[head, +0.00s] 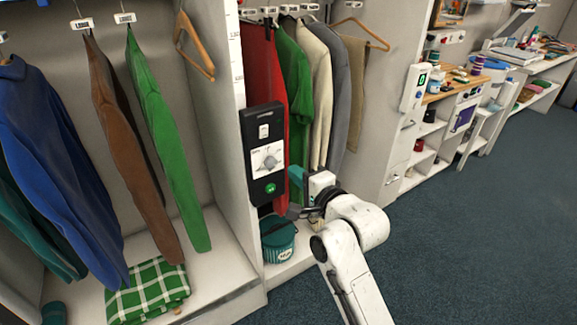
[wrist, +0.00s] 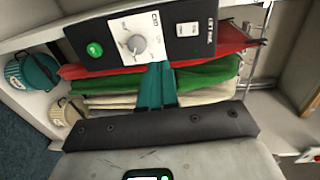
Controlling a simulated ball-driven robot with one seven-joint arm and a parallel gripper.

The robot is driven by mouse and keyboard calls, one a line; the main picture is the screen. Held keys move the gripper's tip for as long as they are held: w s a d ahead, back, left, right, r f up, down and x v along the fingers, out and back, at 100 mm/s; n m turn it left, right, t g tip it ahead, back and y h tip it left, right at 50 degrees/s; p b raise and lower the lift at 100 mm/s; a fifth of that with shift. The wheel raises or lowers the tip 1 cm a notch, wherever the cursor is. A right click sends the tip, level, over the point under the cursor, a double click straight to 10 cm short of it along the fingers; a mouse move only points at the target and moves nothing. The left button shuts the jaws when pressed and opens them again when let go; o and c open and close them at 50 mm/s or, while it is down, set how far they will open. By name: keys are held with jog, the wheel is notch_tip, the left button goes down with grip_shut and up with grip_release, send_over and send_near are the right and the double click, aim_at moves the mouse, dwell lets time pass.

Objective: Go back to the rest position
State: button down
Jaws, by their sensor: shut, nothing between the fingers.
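My gripper (head: 294,190) is in front of the wardrobe, at the end of my white arm. Its teal fingers are together and empty in the wrist view (wrist: 156,78). The fingertips are close to the lower edge of a black control panel (head: 264,155), which has a dial, a switch and a green button. The panel also shows at the top of the wrist view (wrist: 190,32). I cannot tell whether the fingertips touch it.
Hanging clothes, among them a green garment (head: 165,130) and a blue jacket (head: 55,150), fill the wardrobe. A teal basket (head: 278,240) stands below the panel. A checked cloth (head: 148,292) lies at lower left. Carpet (head: 450,250) is clear at right.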

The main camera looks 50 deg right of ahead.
jog(key=shift+s+a+f, duration=0.1)
jog(key=shift+s+a, duration=0.05)
jog(key=shift+s, duration=0.45)
jog(key=shift+f, duration=0.1)
